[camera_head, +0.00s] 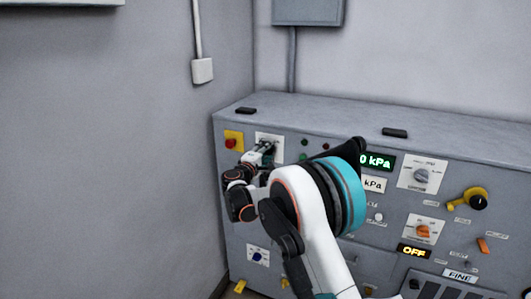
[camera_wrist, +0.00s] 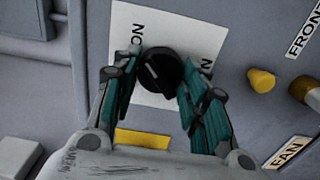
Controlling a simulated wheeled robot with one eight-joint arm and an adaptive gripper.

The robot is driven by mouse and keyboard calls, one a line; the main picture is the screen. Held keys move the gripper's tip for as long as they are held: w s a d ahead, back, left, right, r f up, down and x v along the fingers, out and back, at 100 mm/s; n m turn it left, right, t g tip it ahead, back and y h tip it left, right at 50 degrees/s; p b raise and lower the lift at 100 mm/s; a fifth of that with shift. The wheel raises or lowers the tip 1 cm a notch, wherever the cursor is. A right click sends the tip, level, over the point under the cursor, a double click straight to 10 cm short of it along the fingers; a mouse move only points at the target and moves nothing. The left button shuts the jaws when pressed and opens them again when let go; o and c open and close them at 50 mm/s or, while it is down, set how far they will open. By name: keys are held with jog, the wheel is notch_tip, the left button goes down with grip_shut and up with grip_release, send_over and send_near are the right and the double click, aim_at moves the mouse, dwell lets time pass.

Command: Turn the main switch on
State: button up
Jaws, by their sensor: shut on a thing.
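The main switch is a round black knob (camera_wrist: 160,69) on a white plate (camera_wrist: 125,30) in the wrist view. A pale pointer line shows on its face, slanted in the picture. The letters "ON" stand on the plate to the knob's left; lettering on the right is partly covered by a finger. My gripper (camera_wrist: 160,82) is shut on the knob, one teal-padded finger on each side. In the head view, the plate (camera_head: 277,138) is at the panel's upper left, and my gripper (camera_head: 264,149) reaches it, with the knob mostly hidden.
A red button on a yellow plate (camera_head: 233,140) sits just left of the switch. The grey console (camera_head: 440,130) carries several knobs, a lit kPa display (camera_head: 376,162) and a lit "OFF" display (camera_head: 414,251) to the right. A wall (camera_head: 120,150) closes off the left.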

dwell(0.3)
jog(key=o, duration=1.1)
jog(key=v, duration=1.2)
